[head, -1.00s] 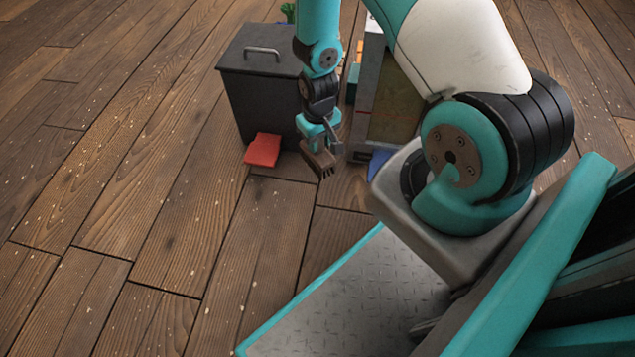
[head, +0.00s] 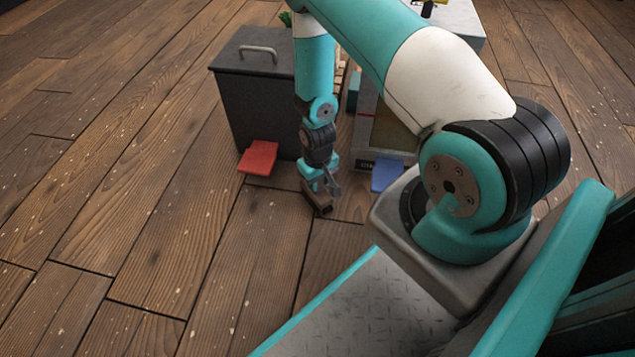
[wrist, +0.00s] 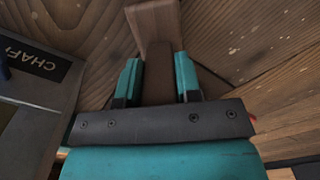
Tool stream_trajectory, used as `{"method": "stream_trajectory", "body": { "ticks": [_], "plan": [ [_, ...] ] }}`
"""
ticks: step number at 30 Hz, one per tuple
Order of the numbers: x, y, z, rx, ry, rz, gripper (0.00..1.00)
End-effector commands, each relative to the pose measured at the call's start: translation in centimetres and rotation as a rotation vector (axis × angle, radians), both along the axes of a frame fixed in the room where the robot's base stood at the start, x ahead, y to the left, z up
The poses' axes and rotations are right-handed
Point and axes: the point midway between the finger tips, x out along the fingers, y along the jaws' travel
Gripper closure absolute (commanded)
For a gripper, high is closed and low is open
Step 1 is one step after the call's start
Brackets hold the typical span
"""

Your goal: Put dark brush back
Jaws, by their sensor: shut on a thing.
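My gripper (head: 322,184) is low over the wooden floor, in front of a dark lidded bin. It is shut on the dark brush (head: 315,197), a brown wooden block that hangs below the fingers. In the wrist view the brush (wrist: 155,22) sticks out beyond the two teal fingers (wrist: 159,80), which grip it from both sides. Its bristles cannot be made out now. I cannot tell whether the brush touches the floor.
The dark grey bin (head: 245,95) has a red pedal (head: 258,158) at its foot. To its right is a grey unit with a blue pedal (head: 388,174). A label reading "CHAFF" (wrist: 38,62) shows in the wrist view. The floor at left is clear.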

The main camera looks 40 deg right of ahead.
Motion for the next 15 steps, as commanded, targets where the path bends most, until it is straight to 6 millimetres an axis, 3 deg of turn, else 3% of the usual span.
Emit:
{"method": "stream_trajectory", "body": {
  "ticks": [6, 7, 9, 10, 15],
  "plan": [
    [0.0, -0.01, -0.3, 0.0, 0.0, 0.0, 0.87],
    [0.0, -0.01, -0.26, 0.0, 0.0, 0.0, 0.64],
    [0.0, -0.01, -0.22, 0.0, 0.0, 0.0, 0.47],
    [0.0, -0.01, -0.21, 0.0, 0.0, 0.0, 0.43],
    [-0.01, -0.01, -0.21, 0.0, 0.0, 0.0, 0.43]
  ]
}}
